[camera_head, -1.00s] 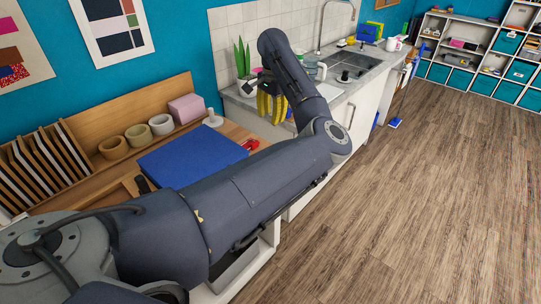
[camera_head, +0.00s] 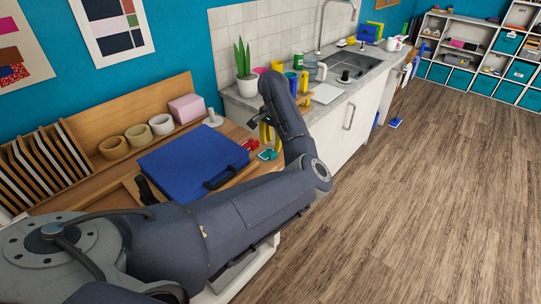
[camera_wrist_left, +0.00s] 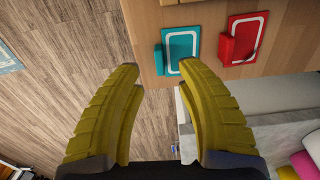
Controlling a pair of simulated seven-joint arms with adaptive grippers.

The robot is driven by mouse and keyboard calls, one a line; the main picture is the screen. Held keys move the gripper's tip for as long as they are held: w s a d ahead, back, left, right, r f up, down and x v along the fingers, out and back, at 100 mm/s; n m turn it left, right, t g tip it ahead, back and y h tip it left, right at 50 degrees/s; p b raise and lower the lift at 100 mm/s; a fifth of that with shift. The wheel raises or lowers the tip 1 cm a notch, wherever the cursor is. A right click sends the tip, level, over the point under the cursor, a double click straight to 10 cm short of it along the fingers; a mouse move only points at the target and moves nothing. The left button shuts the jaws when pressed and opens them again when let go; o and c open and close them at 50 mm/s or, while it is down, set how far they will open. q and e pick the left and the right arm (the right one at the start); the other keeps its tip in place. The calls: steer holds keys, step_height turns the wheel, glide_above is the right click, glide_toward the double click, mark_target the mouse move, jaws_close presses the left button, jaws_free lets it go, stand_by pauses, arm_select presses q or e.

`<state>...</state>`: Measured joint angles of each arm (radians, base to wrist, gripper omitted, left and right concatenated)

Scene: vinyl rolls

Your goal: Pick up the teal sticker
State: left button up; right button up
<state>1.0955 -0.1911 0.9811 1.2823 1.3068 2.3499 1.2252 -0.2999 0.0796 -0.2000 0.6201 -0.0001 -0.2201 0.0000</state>
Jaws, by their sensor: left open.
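The teal sticker (camera_head: 268,154) lies flat near the right end of the wooden worktop, beside a red one (camera_head: 250,144). In the left wrist view the teal sticker (camera_wrist_left: 181,45) has a white outline and a raised teal piece along its left side. My left gripper (camera_wrist_left: 158,70) has its yellow fingers spread with nothing between them. My right gripper is not in view.
The red sticker (camera_wrist_left: 243,38) lies close to the right of the teal one in the wrist view. A blue case (camera_head: 190,160) lies left of them on the worktop. A plant pot (camera_head: 247,84) and cups stand on the grey counter behind.

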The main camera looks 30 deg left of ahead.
mark_target(273, 153)
arm_select(q)
steer(key=shift+s+f, duration=0.15)
steer(key=shift+f, duration=2.6)
steer(key=shift+c, duration=0.5)
jaws_close()
